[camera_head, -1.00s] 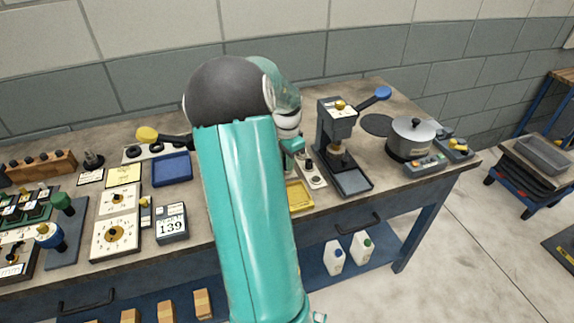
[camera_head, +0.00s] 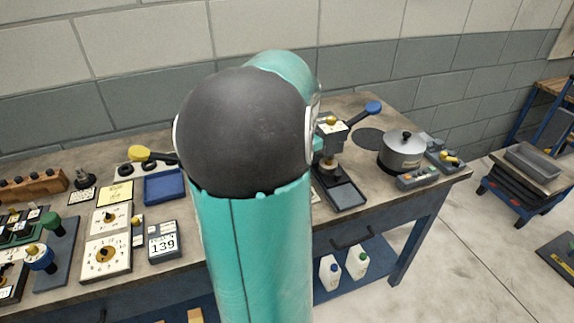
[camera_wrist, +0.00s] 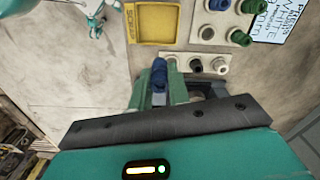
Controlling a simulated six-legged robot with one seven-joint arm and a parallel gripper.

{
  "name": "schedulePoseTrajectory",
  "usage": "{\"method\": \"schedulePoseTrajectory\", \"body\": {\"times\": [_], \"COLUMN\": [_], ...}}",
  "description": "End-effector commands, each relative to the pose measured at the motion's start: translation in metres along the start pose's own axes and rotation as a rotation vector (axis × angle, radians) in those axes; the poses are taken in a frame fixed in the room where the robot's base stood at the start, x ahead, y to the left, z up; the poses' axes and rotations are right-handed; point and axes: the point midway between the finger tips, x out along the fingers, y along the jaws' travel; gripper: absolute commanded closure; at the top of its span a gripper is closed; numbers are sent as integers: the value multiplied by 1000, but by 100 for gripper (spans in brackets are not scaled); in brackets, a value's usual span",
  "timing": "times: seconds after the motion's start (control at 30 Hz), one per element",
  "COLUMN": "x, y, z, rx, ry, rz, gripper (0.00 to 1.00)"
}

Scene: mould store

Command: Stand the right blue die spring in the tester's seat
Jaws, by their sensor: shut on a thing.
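My gripper (camera_wrist: 160,88) is shut on a blue die spring (camera_wrist: 159,72), which stands up between the green fingers in the wrist view. In the head view my arm hides the gripper and the spring. A dark lever press (camera_head: 330,130) with a blue-knobbed lever stands on the bench right of my arm, partly covered by it. I cannot tell whether it is the tester, and no seat shows clearly. A pale spring rack (camera_wrist: 207,36) lies beyond the gripper in the wrist view, holding blue, green and dark pieces.
A yellow scrap tray (camera_wrist: 154,23) lies beside the rack. A lidded pot (camera_head: 404,150) stands right of the press. A blue tray (camera_head: 165,186), a 139 display (camera_head: 163,243) and dial boxes (camera_head: 105,255) sit left of my arm. The bench's front edge is close.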

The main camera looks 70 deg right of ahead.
Motion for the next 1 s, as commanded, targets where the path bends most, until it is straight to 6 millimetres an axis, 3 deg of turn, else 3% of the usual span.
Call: {"method": "schedulePoseTrajectory", "body": {"times": [0.1,0.3,1.0], "x": [-10,-18,-49], "y": [21,40,43], "z": [2,2,2], "rx": [-1,-2,-2], "ry": [0,0,1], "rz": [-3,0,1], "gripper": [100,100,100]}}
